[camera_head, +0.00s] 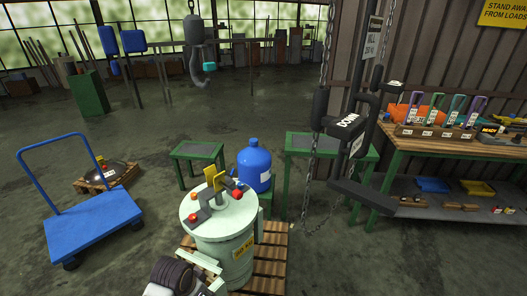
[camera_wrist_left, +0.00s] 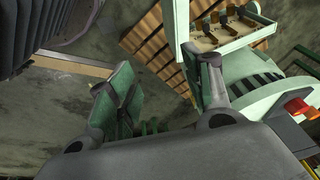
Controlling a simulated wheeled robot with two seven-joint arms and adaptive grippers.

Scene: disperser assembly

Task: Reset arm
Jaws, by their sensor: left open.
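My left gripper (camera_head: 207,272) is at the bottom of the head view, just in front of the pale green drum (camera_head: 228,243). In the left wrist view the two green fingers of the gripper (camera_wrist_left: 168,92) are spread apart with nothing between them. The drum (camera_wrist_left: 252,92) is beside the right finger there. An open pale box (camera_wrist_left: 262,31) with small brown and dark parts inside is beyond that finger. In the head view the drum's lid carries red knobs and a yellow part. My right gripper is not in view.
The drum stands on a wooden pallet (camera_head: 272,240). A blue bottle (camera_head: 254,167) stands behind it. A blue cart (camera_head: 92,222) is at left. A black hoist control marked DOWN (camera_head: 348,123) hangs at right, before a workbench (camera_head: 400,150). Floor between cart and drum is clear.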

